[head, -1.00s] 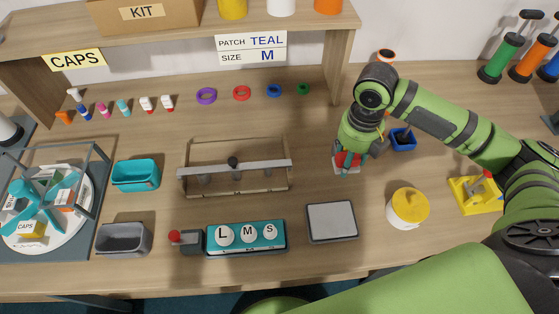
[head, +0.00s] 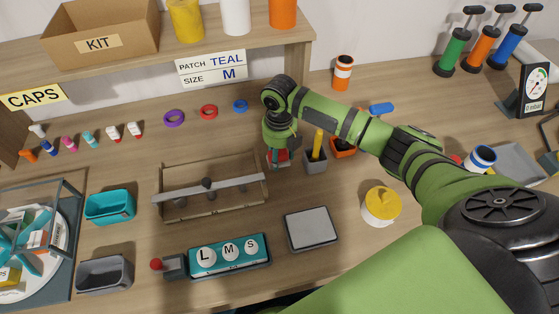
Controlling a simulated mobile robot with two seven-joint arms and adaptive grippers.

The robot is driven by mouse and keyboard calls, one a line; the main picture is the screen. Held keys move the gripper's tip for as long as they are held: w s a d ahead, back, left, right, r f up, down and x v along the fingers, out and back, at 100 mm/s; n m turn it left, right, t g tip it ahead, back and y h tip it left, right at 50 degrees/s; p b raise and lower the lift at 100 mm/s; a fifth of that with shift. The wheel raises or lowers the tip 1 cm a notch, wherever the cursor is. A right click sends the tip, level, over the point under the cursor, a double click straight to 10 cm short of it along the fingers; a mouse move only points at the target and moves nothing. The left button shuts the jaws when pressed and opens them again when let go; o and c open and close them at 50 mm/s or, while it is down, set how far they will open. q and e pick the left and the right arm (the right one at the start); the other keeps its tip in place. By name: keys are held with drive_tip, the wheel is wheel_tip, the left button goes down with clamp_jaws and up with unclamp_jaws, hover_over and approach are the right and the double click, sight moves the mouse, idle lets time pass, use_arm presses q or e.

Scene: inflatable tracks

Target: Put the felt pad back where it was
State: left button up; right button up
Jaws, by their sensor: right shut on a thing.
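My right gripper (head: 279,162) points down over the table, just right of the wooden tool-carrier frame (head: 210,186). It is shut on a small, partly hidden red thing (head: 283,155). I cannot tell whether this is the felt pad. A flat light-grey square pad (head: 312,228) with a dark edge lies on the table in front of the gripper, apart from it. I cannot tell whether it is felt. My left gripper is not in view.
A grey cup (head: 315,163) with a yellow stick stands just right of the gripper, and an orange cup (head: 343,150) beyond it. A yellow-lidded pot (head: 381,206), teal bin (head: 109,207) and teal L-M-S block (head: 229,255) stand around. The table between carrier and grey square is clear.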

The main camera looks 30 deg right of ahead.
sight(280, 162)
wheel_tip(280, 162, down, 3)
drive_tip(key=shift+f+p, duration=0.15)
drive_tip(key=shift+p, duration=0.5)
drive_tip(key=shift+f, duration=0.3)
drive_tip(key=shift+f, duration=0.1)
drive_tip(key=shift+f, duration=0.1)
drive_tip(key=o, duration=1)
wheel_tip(280, 162, up, 12)
drive_tip(key=shift+r+b, duration=0.15)
drive_tip(key=shift+b, duration=0.95)
